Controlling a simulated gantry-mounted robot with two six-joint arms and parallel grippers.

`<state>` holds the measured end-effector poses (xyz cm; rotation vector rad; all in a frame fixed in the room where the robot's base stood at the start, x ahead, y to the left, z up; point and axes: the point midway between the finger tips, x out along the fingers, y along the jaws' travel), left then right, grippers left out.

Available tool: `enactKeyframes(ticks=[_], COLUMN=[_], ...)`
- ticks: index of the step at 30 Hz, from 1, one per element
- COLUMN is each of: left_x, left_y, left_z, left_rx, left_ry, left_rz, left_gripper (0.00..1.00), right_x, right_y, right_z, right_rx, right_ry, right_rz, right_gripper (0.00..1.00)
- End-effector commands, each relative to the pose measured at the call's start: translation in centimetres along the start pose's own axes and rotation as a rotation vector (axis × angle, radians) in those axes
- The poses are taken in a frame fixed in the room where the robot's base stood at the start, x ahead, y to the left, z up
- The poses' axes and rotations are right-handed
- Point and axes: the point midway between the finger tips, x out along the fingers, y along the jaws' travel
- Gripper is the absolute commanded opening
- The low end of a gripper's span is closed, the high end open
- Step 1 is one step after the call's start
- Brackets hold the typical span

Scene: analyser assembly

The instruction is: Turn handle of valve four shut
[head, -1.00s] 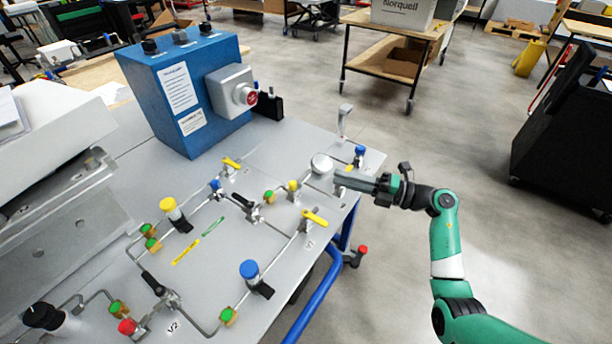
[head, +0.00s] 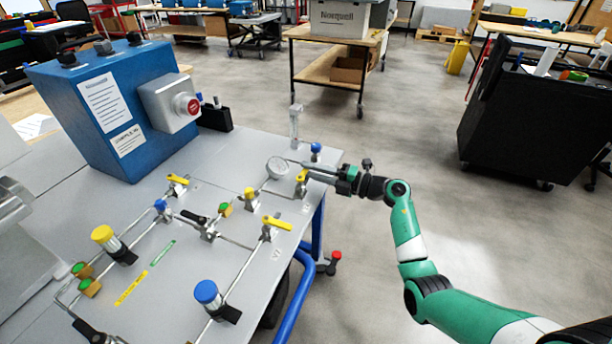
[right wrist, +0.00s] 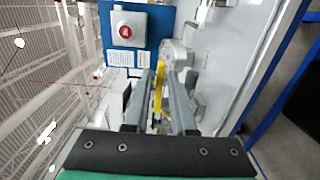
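A yellow valve handle (head: 302,176) stands on the panel near its right edge, beside a round gauge (head: 277,168). Its label is not readable in these views. My right gripper (head: 308,170) reaches in from the right at this handle. In the right wrist view, the yellow handle (right wrist: 158,88) shows between the two spread fingers (right wrist: 162,92), closer to the left one. The fingers do not look clamped on it; contact is unclear. My left gripper is not in view.
The grey panel (head: 190,262) carries other yellow-handled valves, such as one at the front right (head: 276,223), pipes, and blue and yellow knobs. A blue box (head: 105,110) with a red button stands behind. A clear upright post (head: 295,125) stands beyond the gripper.

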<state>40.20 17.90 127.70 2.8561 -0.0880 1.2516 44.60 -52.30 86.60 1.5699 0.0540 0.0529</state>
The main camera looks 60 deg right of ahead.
Motion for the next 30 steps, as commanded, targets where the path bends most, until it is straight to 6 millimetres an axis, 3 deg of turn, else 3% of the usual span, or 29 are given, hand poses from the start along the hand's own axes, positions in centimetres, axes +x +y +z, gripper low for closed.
enactKeyframes(ticks=[4,12,16,30], left_x=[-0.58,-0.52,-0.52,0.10], left_y=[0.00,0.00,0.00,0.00], left_z=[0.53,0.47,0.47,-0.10], left_rx=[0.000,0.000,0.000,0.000], left_ry=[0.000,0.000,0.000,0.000], left_rz=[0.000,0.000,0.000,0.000], left_gripper=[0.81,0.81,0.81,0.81], right_x=[1.42,1.60,1.58,1.55], right_y=[-0.05,0.08,0.08,0.39], right_z=[-0.05,-0.02,-0.02,-0.02], right_rx=[-0.001,0.000,0.000,0.002], right_ry=[0.001,0.000,0.000,-0.014], right_rz=[0.001,0.000,0.001,0.003], right_gripper=[0.24,0.24,0.00,0.00])
